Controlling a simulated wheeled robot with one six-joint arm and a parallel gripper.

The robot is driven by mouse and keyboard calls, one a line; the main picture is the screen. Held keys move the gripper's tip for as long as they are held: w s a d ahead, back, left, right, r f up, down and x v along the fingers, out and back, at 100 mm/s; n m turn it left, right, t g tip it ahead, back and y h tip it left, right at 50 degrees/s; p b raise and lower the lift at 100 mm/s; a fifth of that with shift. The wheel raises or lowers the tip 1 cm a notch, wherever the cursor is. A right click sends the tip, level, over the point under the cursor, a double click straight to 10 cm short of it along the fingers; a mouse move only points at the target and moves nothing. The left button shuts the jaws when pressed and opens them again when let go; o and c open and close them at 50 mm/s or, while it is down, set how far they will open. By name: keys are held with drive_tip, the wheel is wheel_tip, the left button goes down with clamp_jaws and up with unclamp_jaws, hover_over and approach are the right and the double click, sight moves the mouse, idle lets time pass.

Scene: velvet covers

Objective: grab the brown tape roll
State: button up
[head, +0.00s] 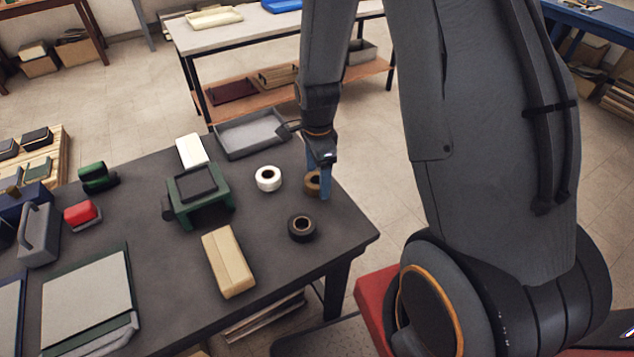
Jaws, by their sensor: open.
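The brown tape roll (311,184) lies on the dark tabletop near its right edge, partly hidden behind my gripper. My gripper (323,187) points down at the roll, with its blue fingers over the roll's right side. The jaws are open. I cannot tell from this view whether a finger touches the roll or stands in front of it. A white tape roll (268,179) lies to the left of the brown one. A black tape roll (302,229) lies nearer to me, below the brown one in the picture.
A grey tray (251,134) stands at the table's far edge, close to my wrist. A green device (199,194), a tan block (228,262) and a white box (192,151) stand to the left. The dark table (150,222) has bare room around the rolls.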

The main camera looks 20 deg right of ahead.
drive_tip(key=c, duration=1.2)
drive_tip(key=shift+o, duration=0.2)
drive_tip(key=shift+r, duration=0.1)
